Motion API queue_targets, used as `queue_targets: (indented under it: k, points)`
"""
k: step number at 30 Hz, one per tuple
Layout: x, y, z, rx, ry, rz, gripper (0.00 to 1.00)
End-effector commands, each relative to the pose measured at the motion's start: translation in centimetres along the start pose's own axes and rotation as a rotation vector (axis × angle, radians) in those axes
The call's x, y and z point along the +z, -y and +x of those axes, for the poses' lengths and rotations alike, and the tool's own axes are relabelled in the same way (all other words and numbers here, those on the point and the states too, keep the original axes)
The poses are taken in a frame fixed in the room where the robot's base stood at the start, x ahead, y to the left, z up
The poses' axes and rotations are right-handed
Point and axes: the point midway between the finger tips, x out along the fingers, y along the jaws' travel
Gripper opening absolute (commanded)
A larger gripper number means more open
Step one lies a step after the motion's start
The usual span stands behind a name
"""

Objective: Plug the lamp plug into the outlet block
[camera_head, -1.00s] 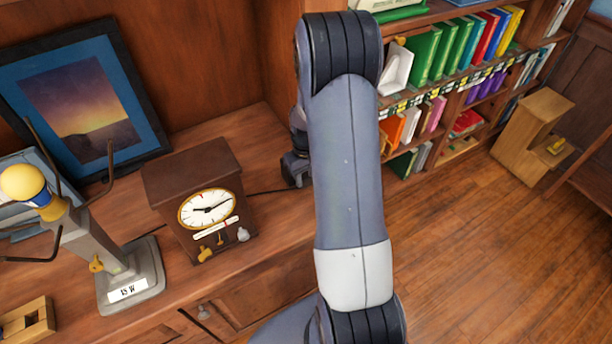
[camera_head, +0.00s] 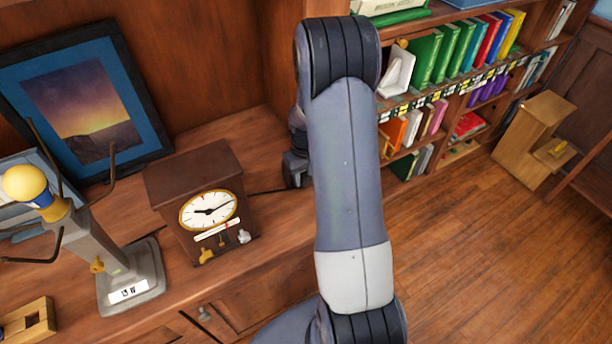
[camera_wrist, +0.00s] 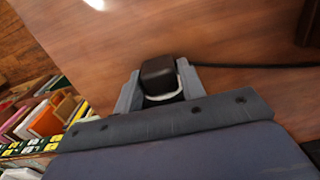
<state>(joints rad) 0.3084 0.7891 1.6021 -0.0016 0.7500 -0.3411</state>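The lamp (camera_head: 95,245) stands on the cabinet top at the left, with a yellow bulb and a grey base. A thin black cord (camera_head: 268,190) runs from behind the clock to my gripper (camera_head: 297,170), which my arm mostly hides in the head view. In the wrist view my gripper (camera_wrist: 158,92) has its fingers on both sides of a dark, rounded plug (camera_wrist: 158,72), with the cord (camera_wrist: 250,66) leading right. The plug is over the wood top; whether it touches is unclear. I cannot identify an outlet block for certain; a wooden block with dark openings (camera_head: 28,312) sits lower left.
A brown clock (camera_head: 195,172) stands between lamp and gripper. A framed picture (camera_head: 125,80) leans at the back left. A bookcase (camera_head: 455,80) with books is to the right. Bare wood top lies around the gripper; open floor (camera_head: 470,250) lies to the right.

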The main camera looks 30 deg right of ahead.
Motion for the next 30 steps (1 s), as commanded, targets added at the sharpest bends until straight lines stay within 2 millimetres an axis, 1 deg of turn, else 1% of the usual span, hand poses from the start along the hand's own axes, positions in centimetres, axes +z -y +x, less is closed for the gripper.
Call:
queue_targets:
  k: [1,7,14,17,20,30]
  points:
    - [0.0,0.0,0.0,0.000,0.000,0.000,0.42]
    - [0.0,0.0,0.0,0.000,0.000,0.000,0.58]
    - [0.0,0.0,-0.1,0.000,0.000,0.000,0.58]
    - [0.0,0.0,-0.6,0.000,-0.001,0.000,0.58]
    - [-0.1,0.0,-1.9,0.001,-0.004,0.000,0.58]
    - [0.0,0.0,-8.4,0.001,-0.004,0.000,0.58]
